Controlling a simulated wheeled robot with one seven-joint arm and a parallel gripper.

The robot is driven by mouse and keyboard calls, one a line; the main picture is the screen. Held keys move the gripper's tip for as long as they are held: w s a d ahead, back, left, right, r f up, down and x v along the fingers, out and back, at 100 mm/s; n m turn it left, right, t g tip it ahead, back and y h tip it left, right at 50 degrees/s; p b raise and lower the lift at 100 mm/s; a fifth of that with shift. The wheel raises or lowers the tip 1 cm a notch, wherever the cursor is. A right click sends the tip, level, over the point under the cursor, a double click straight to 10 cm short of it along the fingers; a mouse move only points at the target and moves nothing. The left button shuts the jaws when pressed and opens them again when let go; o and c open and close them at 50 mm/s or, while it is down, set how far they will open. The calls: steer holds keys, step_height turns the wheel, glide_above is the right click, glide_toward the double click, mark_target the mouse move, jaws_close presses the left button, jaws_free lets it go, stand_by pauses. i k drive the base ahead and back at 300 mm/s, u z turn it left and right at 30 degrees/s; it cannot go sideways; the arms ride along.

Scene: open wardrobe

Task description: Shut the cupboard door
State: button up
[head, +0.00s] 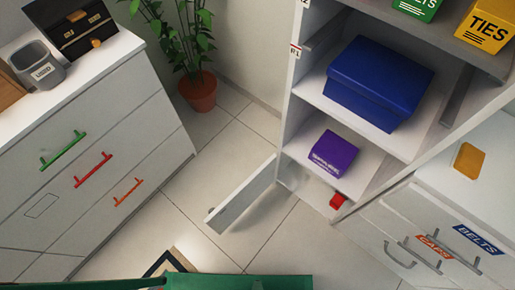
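The cupboard door (243,197) is a low white panel at the bottom left of the wardrobe (291,124). It stands open, swung out over the floor toward the lower left, with a small grey knob (210,210) near its free end. The low compartment behind it is partly seen, with a small red item (337,200) at its right side. My gripper cannot be made out in this view.
A purple box (333,152) and a blue box (378,83) sit on shelves above. A white dresser (100,165) with coloured handles stands left. A potted plant (199,91) is behind. A dark-bordered mat (170,262) lies on the tiles. Floor between is clear.

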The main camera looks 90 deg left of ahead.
mark_target(220, 218)
steer(key=u, duration=0.35)
steer(key=k, duration=1.85)
steer(key=u, duration=1.35)
steer(key=i, duration=1)
steer(key=u, duration=0.3)
